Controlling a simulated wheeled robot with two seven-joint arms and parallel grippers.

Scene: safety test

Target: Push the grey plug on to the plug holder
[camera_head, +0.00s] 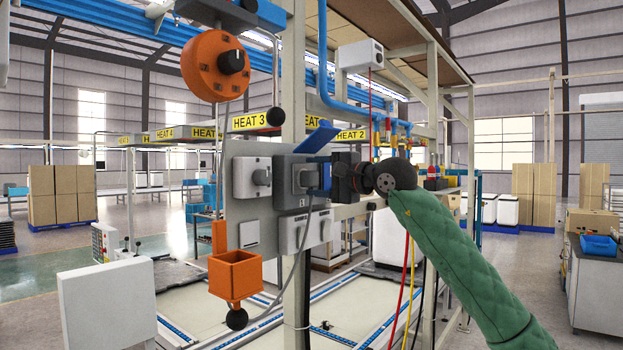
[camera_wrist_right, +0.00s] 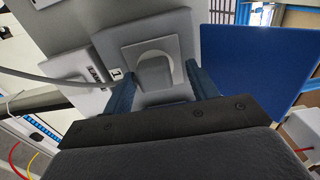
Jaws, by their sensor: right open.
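The grey plug (camera_wrist_right: 154,73) shows in the right wrist view against a round grey flange on the plug holder (camera_wrist_right: 132,33). My right gripper (camera_wrist_right: 160,82) is open, with one blue-grey finger on each side of the plug; whether they touch it is unclear. In the head view the holder (camera_head: 284,187) is a dark grey-blue box on a panel, with its blue lid (camera_head: 318,137) raised. My right gripper (camera_head: 326,176) faces it from the right and partly hides the plug. Seating depth cannot be told. My left gripper is not in view.
A second grey socket box (camera_head: 241,176) sits left on the panel, with light switch boxes (camera_head: 304,231) below. A grey cable (camera_head: 303,240) hangs from the holder area. An orange box (camera_head: 236,273) and orange disc (camera_head: 216,66) are at left. A metal post stands behind the panel.

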